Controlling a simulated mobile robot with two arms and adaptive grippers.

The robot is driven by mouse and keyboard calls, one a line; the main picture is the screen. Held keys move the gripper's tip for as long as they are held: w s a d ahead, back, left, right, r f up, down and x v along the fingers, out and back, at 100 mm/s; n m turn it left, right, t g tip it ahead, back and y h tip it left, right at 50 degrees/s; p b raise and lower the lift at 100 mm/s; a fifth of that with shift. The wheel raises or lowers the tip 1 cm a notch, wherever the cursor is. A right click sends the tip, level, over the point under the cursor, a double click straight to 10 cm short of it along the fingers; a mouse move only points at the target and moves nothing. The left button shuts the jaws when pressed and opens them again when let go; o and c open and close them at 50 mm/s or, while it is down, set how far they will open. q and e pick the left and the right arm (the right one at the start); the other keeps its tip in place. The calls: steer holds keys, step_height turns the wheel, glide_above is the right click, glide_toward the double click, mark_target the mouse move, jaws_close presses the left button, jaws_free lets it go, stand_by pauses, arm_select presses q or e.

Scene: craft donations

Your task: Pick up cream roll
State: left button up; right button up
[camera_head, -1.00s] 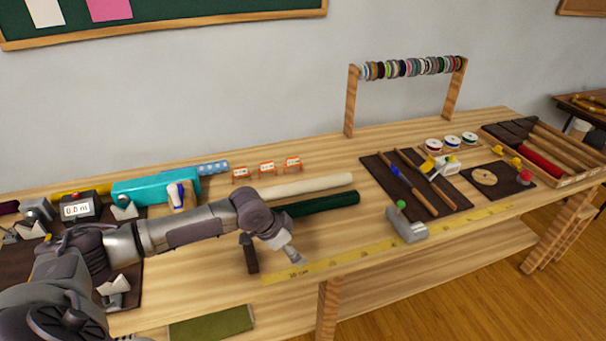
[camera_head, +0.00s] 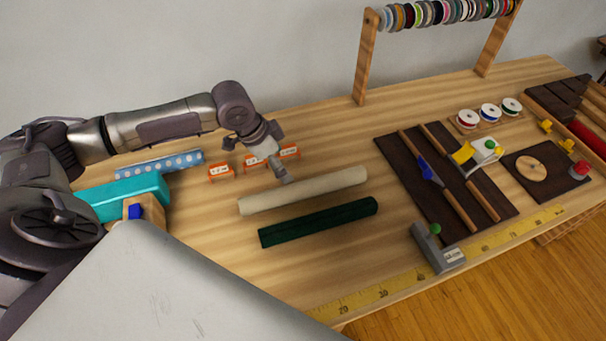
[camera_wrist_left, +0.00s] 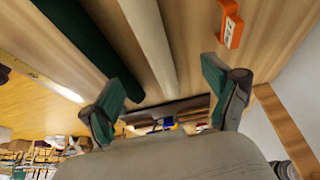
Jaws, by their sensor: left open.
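The cream roll (camera_head: 303,191) lies on the table, behind and parallel to a dark green roll (camera_head: 318,222). My left gripper (camera_head: 277,158) is open and empty, close above the back side of the cream roll, left of its middle. In the left wrist view the cream roll (camera_wrist_left: 152,42) runs lengthwise between the two open fingers of the gripper (camera_wrist_left: 165,95). The green roll (camera_wrist_left: 88,42) passes behind the left finger there. I cannot tell the exact height of the fingertips above the roll. My right gripper is not in view.
Small orange label stands (camera_head: 222,172) stand just behind the cream roll. A teal roll (camera_head: 125,197) lies to the left. A dark mat (camera_head: 400,165) with tools and a grey weight (camera_head: 436,250) are to the right. Table between rolls and measuring tape (camera_head: 385,290) is clear.

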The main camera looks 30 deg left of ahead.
mark_target(300, 185)
arm_select(q)
steer(key=x, duration=0.7)
steer(key=shift+s+d+f+p, duration=0.1)
steer(key=shift+s+d+p, duration=0.1)
steer(key=shift+p, duration=0.15)
steer(key=shift+w+d+f, duration=0.1)
steer(key=shift+w+f, duration=0.1)
steer(key=shift+f, duration=0.3)
steer(key=p+x, duration=0.1)
steer(key=x, duration=0.3)
steer(key=shift+d+f, duration=0.25)
steer(key=shift+f, duration=0.05)
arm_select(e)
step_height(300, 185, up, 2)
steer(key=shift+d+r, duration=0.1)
arm_select(q)
steer(key=c, duration=1.4)
steer(key=shift+c, duration=0.2)
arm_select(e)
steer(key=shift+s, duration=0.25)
arm_select(q)
steer(key=shift+r, duration=0.1)
